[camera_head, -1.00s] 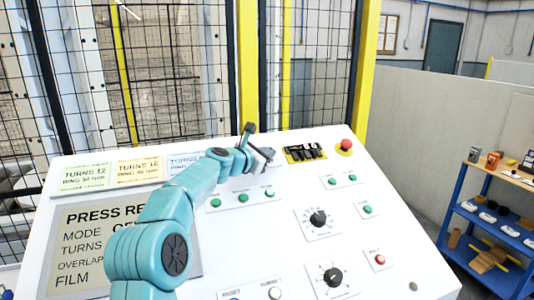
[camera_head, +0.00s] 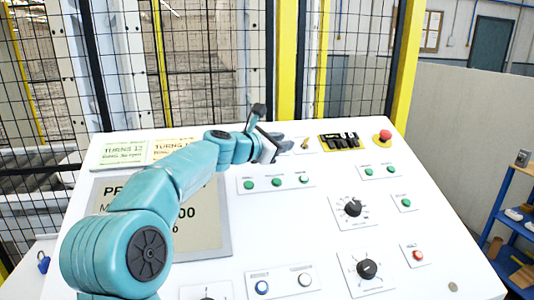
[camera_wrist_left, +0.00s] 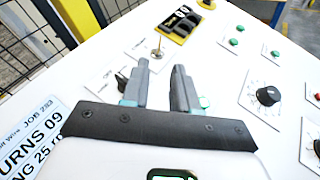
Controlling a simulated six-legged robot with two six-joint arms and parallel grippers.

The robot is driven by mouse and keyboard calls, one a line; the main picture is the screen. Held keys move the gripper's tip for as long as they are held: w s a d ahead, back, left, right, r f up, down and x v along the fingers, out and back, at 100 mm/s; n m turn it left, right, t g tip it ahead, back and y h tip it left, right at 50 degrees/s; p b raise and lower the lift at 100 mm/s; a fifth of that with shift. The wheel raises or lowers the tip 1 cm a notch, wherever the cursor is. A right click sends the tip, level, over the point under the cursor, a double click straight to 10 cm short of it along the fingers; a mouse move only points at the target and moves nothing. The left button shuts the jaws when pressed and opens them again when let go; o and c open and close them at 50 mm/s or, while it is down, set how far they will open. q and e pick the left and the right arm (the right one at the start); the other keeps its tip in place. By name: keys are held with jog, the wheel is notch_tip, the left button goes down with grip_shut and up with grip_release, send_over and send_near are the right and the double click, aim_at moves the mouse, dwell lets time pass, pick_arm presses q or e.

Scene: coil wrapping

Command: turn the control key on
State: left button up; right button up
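A small brass key (camera_head: 305,144) stands in the white sloped control panel (camera_head: 300,228), just left of a yellow plate with black parts. It also shows in the wrist view (camera_wrist_left: 157,47), beyond my fingertips. My left gripper (camera_head: 284,143) is over the upper part of the panel, left of this key. In the wrist view its two grey fingers (camera_wrist_left: 160,68) are apart with nothing between them. A second small dark key or switch (camera_wrist_left: 122,80) shows beside the left finger, partly hidden. I cannot tell which is the control key. My right gripper is not in view.
The yellow plate (camera_head: 342,149) and a red mushroom button (camera_head: 385,135) are right of the key. Green buttons (camera_head: 277,182) and black rotary knobs (camera_head: 353,208) lie nearer. A wire-mesh fence (camera_head: 205,85) stands behind the panel. A blue shelf (camera_head: 510,225) is at the right.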

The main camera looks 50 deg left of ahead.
pick_arm(q)
jog(key=b+v, duration=0.1)
jog(key=v, duration=0.5)
jog(key=shift+f, duration=0.1)
jog(key=shift+f, duration=0.15)
